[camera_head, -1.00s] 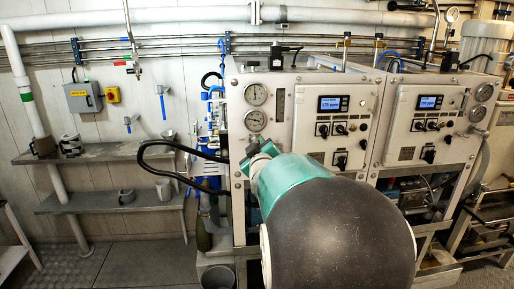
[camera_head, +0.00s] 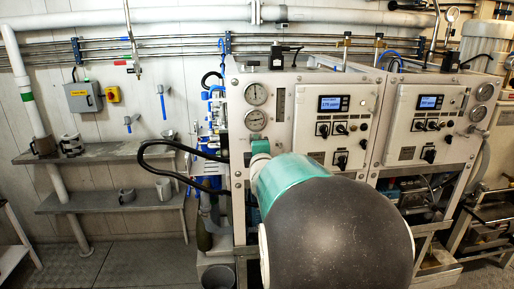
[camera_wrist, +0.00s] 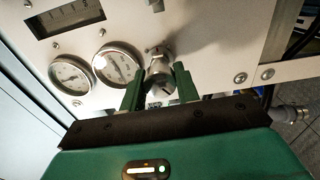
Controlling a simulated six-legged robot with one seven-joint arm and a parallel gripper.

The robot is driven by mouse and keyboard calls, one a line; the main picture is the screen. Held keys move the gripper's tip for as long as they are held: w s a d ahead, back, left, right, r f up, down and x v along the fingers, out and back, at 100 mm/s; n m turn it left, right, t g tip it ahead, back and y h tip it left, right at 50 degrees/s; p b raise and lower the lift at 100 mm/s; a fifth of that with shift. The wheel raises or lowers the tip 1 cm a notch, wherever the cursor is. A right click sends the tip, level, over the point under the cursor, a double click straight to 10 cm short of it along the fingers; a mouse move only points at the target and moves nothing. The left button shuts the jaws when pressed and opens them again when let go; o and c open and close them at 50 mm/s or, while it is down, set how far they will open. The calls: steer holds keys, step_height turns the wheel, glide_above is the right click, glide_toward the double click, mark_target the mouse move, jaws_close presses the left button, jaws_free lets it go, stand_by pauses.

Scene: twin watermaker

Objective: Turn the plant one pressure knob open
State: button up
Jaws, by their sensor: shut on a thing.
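In the wrist view, a round metallic pressure knob (camera_wrist: 160,77) sticks out of the pale panel, right of two dial gauges. The two green fingers of my gripper (camera_wrist: 160,88) stand on either side of it and are shut on it. In the head view, my arm covers the knob and fingertips. My wrist is in front of the left watermaker panel (camera_head: 308,130), below its two gauges. I cannot tell how far the knob is turned.
The upper gauge (camera_head: 256,94) and lower gauge (camera_head: 256,120) sit above my wrist. A black hose (camera_head: 150,160) loops out at the left. A second panel (camera_head: 425,125) stands at the right. Shelves with mugs (camera_head: 100,152) are on the left wall.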

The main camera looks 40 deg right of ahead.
steer(key=shift+f+n, duration=0.15)
steer(key=shift+n, duration=0.75)
steer(key=shift+s, duration=0.1)
steer(key=o, duration=1)
steer(key=v, duration=1.3)
steer(key=shift+s+a, duration=0.25)
steer(key=shift+a, duration=0.05)
